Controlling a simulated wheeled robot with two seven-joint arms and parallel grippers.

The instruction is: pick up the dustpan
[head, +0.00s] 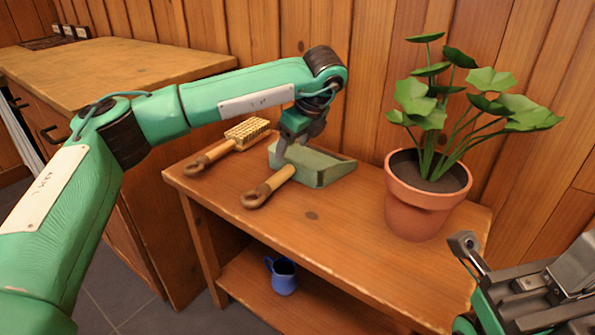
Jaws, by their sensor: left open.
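The dustpan (322,168) is green with a tan wooden handle (268,187) ending in a brown loop. It lies on the wooden table, its handle pointing to the lower left. My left gripper (283,155) is open and points down over the place where the handle meets the pan. Its fingers hide part of that joint, and I cannot tell whether they touch it. My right gripper (468,262) shows only in part at the lower right, away from the dustpan; its jaw opening cannot be made out.
A brush (246,133) lies left of the dustpan. A potted plant (425,205) stands on the right of the table (300,225). A blue mug (284,277) is on the lower shelf. A wooden wall is close behind; a cabinet (110,70) stands at left.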

